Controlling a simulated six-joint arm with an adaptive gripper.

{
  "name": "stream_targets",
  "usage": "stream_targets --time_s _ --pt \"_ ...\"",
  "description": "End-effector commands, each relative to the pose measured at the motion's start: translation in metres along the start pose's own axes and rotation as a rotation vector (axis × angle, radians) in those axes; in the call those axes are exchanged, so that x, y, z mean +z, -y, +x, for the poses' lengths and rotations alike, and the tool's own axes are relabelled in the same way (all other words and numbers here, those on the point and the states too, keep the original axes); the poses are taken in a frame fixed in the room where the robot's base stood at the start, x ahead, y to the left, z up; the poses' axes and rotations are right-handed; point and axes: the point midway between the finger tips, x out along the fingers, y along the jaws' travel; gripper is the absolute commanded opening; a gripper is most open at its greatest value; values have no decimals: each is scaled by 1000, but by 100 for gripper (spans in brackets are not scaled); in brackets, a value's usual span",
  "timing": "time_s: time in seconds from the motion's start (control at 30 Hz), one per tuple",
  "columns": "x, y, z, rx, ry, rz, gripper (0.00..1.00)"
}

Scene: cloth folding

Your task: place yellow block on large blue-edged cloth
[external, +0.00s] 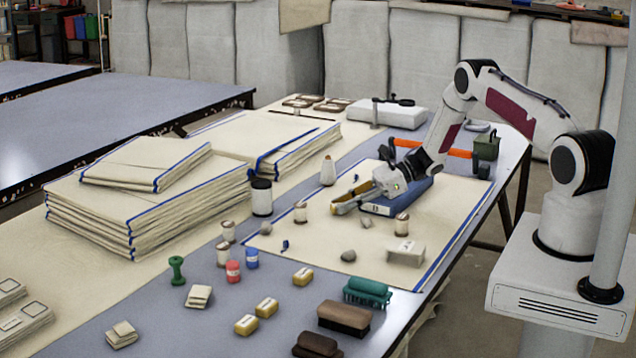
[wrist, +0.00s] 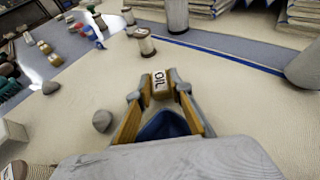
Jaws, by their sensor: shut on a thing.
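The large blue-edged cloth (external: 315,245) lies flat on the table; it also fills much of the wrist view (wrist: 225,95). My gripper (external: 342,207) is over the cloth, pointing to the left. The block sits between the fingertips, over the cloth. Whether it touches the cloth I cannot tell. Other yellow blocks (external: 266,307) (external: 303,276) lie on the table in front of the cloth.
A blue box (external: 400,197) lies on the cloth under my wrist. Spools (external: 301,212) (external: 402,224), grey stones (external: 348,255) and a white block (external: 407,252) stand around the gripper. Stacked folded cloths (external: 150,195) are at the left. The cloth's front left part has free room.

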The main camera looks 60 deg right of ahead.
Motion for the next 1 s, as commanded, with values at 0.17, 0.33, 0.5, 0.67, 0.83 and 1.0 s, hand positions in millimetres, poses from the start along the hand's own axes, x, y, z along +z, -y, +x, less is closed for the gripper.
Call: stream_targets --time_s 0.17,0.33,0.5,0.67,0.83,1.0 --pt "-2 -1 0 1 -2 2 6" --pt "-4 -1 1 1 -3 3 6" --pt "-8 -2 2 2 -4 5 6" --pt "-13 -3 4 3 -7 8 6" --pt "-17 -4 5 4 -9 10 6" --pt "-19 -5 6 6 -10 10 6"
